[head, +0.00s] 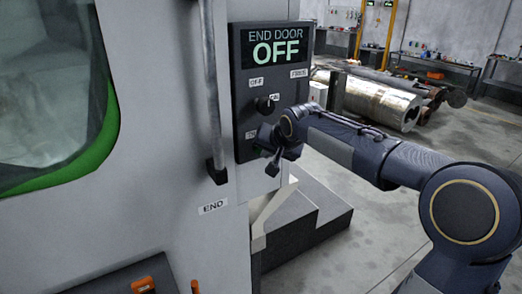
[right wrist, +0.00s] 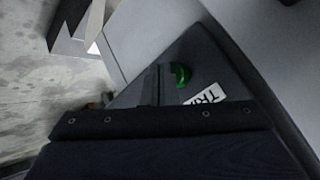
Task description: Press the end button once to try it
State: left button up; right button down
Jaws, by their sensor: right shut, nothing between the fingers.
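The dark control panel (head: 240,75) is on the machine's grey side, and its display (head: 276,47) reads "END DOOR OFF". A black knob (head: 264,105) sits below the display. The green button (right wrist: 180,75) shows in the right wrist view beside a partly covered label (right wrist: 205,95) that seems to begin "TR". In the head view my right gripper (head: 268,150) is at the panel's lower part and mostly hides the button. My right gripper is shut and empty; its fingers (right wrist: 157,85) are close beside the button in the wrist view. I cannot tell whether they touch it. My left gripper is out of view.
A vertical door handle bar (head: 211,90) stands left of the panel, above an "END" label (head: 213,207). A dark stepped block (head: 310,225) is on the floor below the panel. A large metal cylinder (head: 375,100) lies behind. Grey floor is open at right.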

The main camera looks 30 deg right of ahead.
jog(key=shift+w, duration=0.6)
dwell(0.7)
dwell(0.4)
jog(key=shift+s, duration=1)
jog(key=shift+s+b, duration=0.1)
jog(key=shift+b, duration=0.25)
jog(key=shift+s+d+b, duration=0.2)
jog(key=shift+s+b, duration=0.7)
jog(key=shift+s, duration=1.5)
